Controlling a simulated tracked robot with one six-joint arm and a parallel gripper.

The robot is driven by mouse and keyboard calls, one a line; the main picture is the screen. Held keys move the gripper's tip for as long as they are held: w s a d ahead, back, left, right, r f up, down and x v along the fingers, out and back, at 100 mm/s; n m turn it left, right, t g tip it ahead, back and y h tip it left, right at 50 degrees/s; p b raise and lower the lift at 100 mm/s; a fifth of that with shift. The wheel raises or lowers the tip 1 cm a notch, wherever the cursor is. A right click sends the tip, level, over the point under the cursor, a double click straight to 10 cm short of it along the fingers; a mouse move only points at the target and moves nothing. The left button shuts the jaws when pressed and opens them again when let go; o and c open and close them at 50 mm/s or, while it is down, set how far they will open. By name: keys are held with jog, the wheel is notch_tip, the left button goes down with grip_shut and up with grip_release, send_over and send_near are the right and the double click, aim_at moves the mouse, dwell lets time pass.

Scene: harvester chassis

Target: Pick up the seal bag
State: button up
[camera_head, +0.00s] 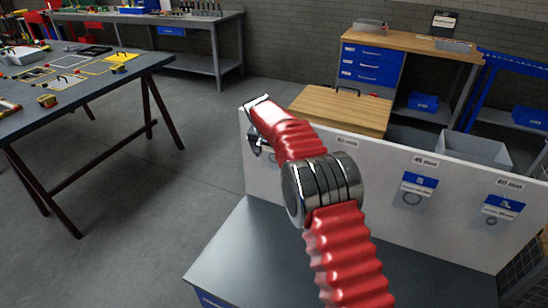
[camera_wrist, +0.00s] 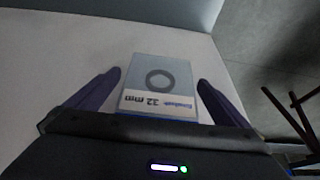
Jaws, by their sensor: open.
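A seal bag (camera_wrist: 160,88) shows in the wrist view, a flat clear pouch with a dark ring inside and a white and blue label reading "32 mm" upside down. It lies against a pale panel. My gripper (camera_wrist: 159,79) is open, with one dark finger on each side of the bag and a visible gap to both edges. The bag's lower edge is hidden by the gripper body. In the head view my gripper (camera_head: 258,138) is at the left end of the white panel (camera_head: 385,200); the 32 mm bag cannot be made out there.
Two more bags hang on the panel under the labels "45 mm" (camera_head: 418,187) and "60 mm" (camera_head: 500,208). A grey bench top (camera_head: 250,250) lies below the panel. A wooden box (camera_head: 340,110) and a grey bin (camera_head: 475,148) stand behind it. Open floor is to the left.

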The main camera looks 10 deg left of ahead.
jog(key=c, duration=1.1)
jog(key=shift+r, duration=0.8)
jog(key=s+a, duration=0.1)
jog(key=s, duration=0.4)
jog(key=s+a, duration=0.2)
jog(key=s, duration=0.4)
jog(key=s+a, duration=0.1)
jog(key=s, duration=0.5)
jog(key=shift+s+a, duration=0.2)
jog(key=shift+a, duration=0.1)
